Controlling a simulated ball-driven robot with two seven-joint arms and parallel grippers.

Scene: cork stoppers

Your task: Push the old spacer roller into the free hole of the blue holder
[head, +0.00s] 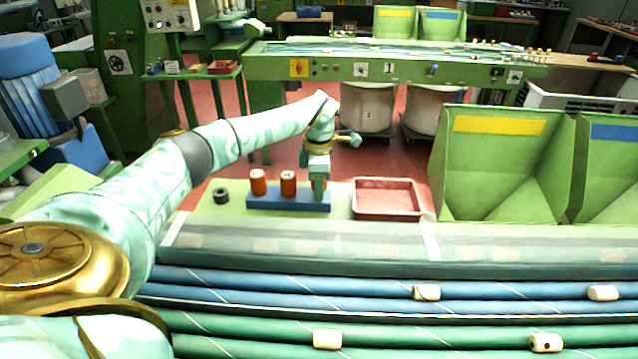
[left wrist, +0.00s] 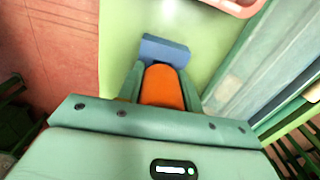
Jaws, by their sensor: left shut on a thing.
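The blue holder (head: 262,203) lies on the green bench top, left of centre in the head view. Two orange rollers with pale tops, a left one (head: 258,182) and a right one (head: 288,183), stand upright in it. My left gripper (head: 319,188) points down over the holder's right end. In the left wrist view it is shut on an orange roller (left wrist: 163,88), with a finger on each side. The blue holder (left wrist: 165,50) shows just beyond that roller. The hole under the gripper is hidden, so I cannot tell whether the roller is in it. My right gripper is out of view.
A black ring (head: 221,195) lies left of the holder. A shallow red tray (head: 388,198) is close on the right. Large green bins (head: 500,165) stand further right. Blue and green rails with pale pieces run across the front.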

